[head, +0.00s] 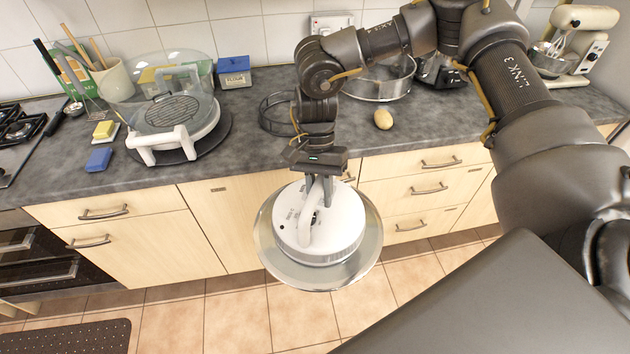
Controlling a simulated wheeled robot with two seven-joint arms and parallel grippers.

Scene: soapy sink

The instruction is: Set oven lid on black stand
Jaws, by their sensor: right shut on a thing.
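The oven lid (335,238), a white round housing with a handle and a wide shiny rim, hangs in the air in front of the cabinets. My right gripper (318,192) is shut on its white handle from above. The black stand (268,123), a dark open wire frame, stands on the counter behind my right wrist, which hides part of it. The lid is apart from the stand, lower and nearer to me. My left gripper is not in view.
A white oven base (167,147) with a clear bowl and rack stands left of the stand on the grey counter (245,150). A potato (383,119) and a round metal pan (380,86) lie to the right.

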